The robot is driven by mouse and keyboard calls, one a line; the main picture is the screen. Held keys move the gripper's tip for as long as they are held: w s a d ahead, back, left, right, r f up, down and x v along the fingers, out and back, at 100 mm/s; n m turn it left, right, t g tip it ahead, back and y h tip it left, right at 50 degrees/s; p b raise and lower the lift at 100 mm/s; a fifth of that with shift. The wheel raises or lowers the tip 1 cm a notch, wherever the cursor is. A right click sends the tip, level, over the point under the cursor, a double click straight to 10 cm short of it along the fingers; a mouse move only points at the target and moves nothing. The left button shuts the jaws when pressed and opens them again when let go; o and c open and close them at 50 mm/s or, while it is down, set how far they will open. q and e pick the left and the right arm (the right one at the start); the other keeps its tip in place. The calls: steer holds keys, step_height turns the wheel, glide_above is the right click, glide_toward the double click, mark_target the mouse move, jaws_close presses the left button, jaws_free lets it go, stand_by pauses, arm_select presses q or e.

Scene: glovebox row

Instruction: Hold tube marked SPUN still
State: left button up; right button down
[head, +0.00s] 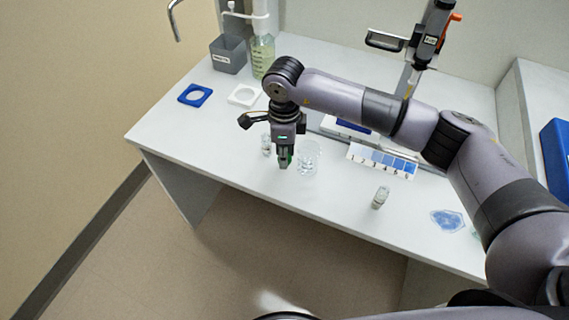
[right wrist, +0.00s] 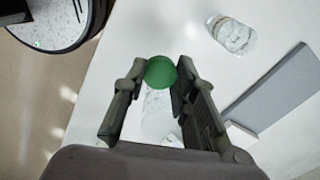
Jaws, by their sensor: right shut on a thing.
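My right gripper (head: 284,163) points down over the front part of the white bench. It is shut on a tube with a green cap (right wrist: 161,72); in the right wrist view the cap sits between the fingertips. A pale, clear body (right wrist: 157,105) shows blurred beyond the cap. In the head view only a little green (head: 290,154) shows at the fingers. No marking can be read on the tube, and I cannot tell whether it touches the bench. My left gripper is not in view.
A clear beaker (head: 309,158) stands just right of the gripper, and a small clear vial (head: 266,146) just left. Another vial (head: 381,197) stands farther right, near a blue patch (head: 447,220). A blue-and-white strip (head: 382,160) lies behind. The bench's front edge is close.

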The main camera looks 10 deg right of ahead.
mark_target(284, 173)
step_height(284, 173, down, 5)
steer(key=shift+f, duration=0.2)
stand_by(0.3)
steer(key=shift+f, duration=0.2)
steer(key=c, duration=1.3)
jaws_free()
steer(key=shift+r, duration=0.15)
